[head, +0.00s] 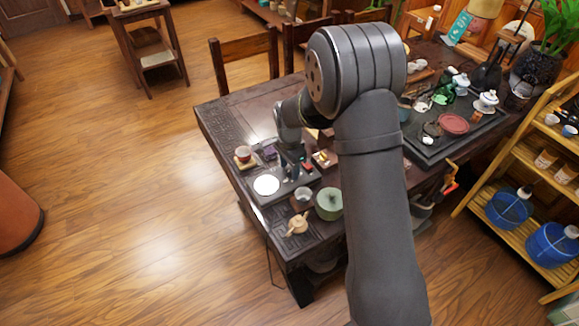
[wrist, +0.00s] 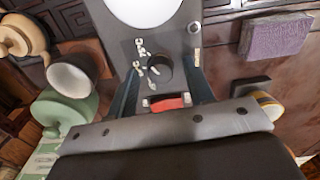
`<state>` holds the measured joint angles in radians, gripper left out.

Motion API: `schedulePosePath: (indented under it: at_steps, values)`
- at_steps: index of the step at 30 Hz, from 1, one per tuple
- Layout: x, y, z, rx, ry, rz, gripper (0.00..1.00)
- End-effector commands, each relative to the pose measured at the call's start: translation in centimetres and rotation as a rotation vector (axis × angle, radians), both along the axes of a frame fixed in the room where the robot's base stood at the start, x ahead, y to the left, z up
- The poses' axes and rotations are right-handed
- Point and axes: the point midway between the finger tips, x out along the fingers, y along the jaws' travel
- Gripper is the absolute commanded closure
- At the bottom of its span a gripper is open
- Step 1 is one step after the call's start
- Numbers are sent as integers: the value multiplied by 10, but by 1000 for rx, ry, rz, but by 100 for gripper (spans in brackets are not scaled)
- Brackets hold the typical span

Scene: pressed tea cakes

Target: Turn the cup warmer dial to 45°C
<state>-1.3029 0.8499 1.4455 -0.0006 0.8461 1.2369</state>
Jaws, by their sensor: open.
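The cup warmer (head: 252,190) is a dark box with a round white heating plate (head: 267,186), near the table's left end. In the wrist view, the plate (wrist: 143,8) is at the top edge. Below it sits a round black dial (wrist: 158,71) with small white markings to its left; I cannot read them or tell where the dial points. A red switch (wrist: 167,103) lies below the dial. My gripper (wrist: 162,80) is open, with one finger on each side of the dial. I cannot tell whether they touch it. In the head view, my gripper (head: 291,168) is over the warmer, hiding the dial.
A cup (head: 302,195), a green lidded pot (head: 329,205) and a teapot (head: 298,225) stand close by on the near side. A folded purple cloth (wrist: 277,38) lies on the other side. A tea tray (head: 425,155) with several items is further right.

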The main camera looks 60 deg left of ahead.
Motion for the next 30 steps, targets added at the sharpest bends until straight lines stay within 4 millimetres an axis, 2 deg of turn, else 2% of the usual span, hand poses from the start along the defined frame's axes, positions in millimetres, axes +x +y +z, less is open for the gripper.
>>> schedulePosePath:
  at_steps: [8,11,15,16,23,30]
  values:
    - [0,0,-2,0,0,0,52]
    - [0,0,-2,0,0,0,68]
    - [0,0,-2,0,0,0,96]
    - [0,0,-2,0,0,0,97]
    - [0,0,-2,0,0,17,97]
    - [0,0,-2,0,1,119,97]
